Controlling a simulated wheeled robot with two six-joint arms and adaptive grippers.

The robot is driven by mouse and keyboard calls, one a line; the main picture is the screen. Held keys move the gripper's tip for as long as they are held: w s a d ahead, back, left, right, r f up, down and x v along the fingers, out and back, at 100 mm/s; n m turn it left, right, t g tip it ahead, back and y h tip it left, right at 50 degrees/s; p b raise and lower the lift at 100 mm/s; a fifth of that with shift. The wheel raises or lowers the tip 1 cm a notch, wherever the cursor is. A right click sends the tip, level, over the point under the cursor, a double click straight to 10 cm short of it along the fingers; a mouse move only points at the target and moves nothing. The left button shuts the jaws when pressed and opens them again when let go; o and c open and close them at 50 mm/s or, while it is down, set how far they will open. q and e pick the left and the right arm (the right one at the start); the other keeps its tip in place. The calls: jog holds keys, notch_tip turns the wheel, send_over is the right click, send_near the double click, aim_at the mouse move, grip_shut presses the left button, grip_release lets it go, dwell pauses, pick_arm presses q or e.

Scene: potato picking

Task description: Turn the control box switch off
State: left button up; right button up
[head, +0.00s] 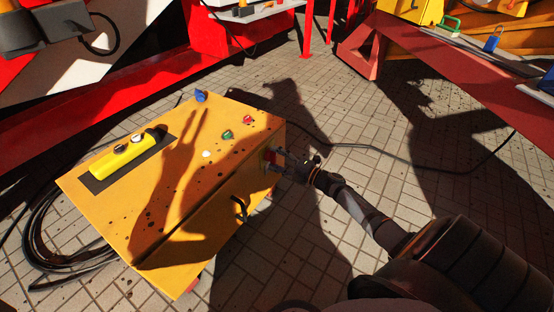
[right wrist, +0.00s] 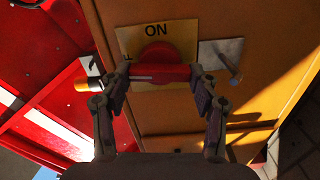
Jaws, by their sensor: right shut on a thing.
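The yellow control box (head: 165,235) stands on the tiled floor in the head view. Its red rotary switch (right wrist: 155,54) is on the side face that my right arm reaches. The red handle bar lies horizontally across the picture. My right gripper (right wrist: 160,80) is shut on this bar, one finger at each end. In the head view my right gripper (head: 276,162) is at the box's right side. My left gripper is not in view.
On the box top are a yellow pendant (head: 115,159), a blue knob (head: 201,96), and green and red buttons. A metal latch (right wrist: 222,60) is beside the switch. Black cables (head: 40,240) lie on the floor. Red machine beams (head: 100,105) run behind; the tiles at right are mostly clear.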

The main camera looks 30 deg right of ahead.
jog(key=shift+f+n, duration=0.1)
jog(key=shift+n, duration=0.8)
jog(key=o, duration=1.1)
jog(key=shift+o, duration=0.2)
